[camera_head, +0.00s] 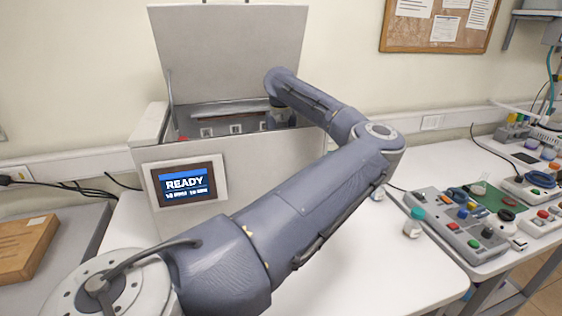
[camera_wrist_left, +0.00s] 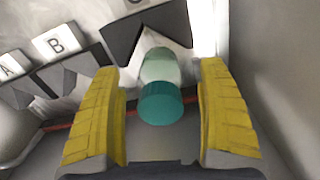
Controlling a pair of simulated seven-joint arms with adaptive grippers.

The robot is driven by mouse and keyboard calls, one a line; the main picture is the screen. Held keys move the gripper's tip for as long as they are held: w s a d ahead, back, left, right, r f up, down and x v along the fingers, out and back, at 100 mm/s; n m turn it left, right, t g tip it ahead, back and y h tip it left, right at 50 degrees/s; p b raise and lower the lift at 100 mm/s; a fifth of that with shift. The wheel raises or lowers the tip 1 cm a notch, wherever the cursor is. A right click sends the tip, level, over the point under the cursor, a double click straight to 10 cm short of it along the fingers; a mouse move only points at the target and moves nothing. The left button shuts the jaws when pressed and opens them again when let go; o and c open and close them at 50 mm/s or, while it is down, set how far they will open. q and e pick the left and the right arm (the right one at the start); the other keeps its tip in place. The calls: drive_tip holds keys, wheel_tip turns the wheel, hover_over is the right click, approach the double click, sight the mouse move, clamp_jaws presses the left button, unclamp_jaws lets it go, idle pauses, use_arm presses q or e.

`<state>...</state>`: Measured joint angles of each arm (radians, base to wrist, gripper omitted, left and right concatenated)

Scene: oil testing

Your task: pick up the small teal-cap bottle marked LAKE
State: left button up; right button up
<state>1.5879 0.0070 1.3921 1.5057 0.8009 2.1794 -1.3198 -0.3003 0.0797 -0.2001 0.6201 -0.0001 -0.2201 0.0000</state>
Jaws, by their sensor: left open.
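A small clear bottle with a teal cap (camera_wrist_left: 160,103) is in the left wrist view, cap toward me, below the partly cut-off label C. My left gripper (camera_wrist_left: 160,68) is open, its yellow fingers on either side of the bottle with gaps visible. Another small teal-cap bottle (camera_head: 414,224) stands on the white table in the head view, right of my left arm. No LAKE mark is readable on either bottle. In the head view my left gripper is hidden inside the open machine (camera_head: 250,150). My right gripper is not in view.
The machine's lid (camera_head: 230,50) is raised and its screen (camera_head: 184,185) reads READY. Inside are slots marked A (camera_wrist_left: 10,67) and B (camera_wrist_left: 56,44); a wall (camera_wrist_left: 270,80) rises close at the right. A grey control box (camera_head: 455,225) stands at the table's right.

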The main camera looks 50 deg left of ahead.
use_arm(q)
drive_tip(key=shift+f, duration=0.55)
drive_tip(key=c, duration=1.5)
drive_tip(key=shift+r, duration=0.15)
drive_tip(key=shift+c, duration=0.2)
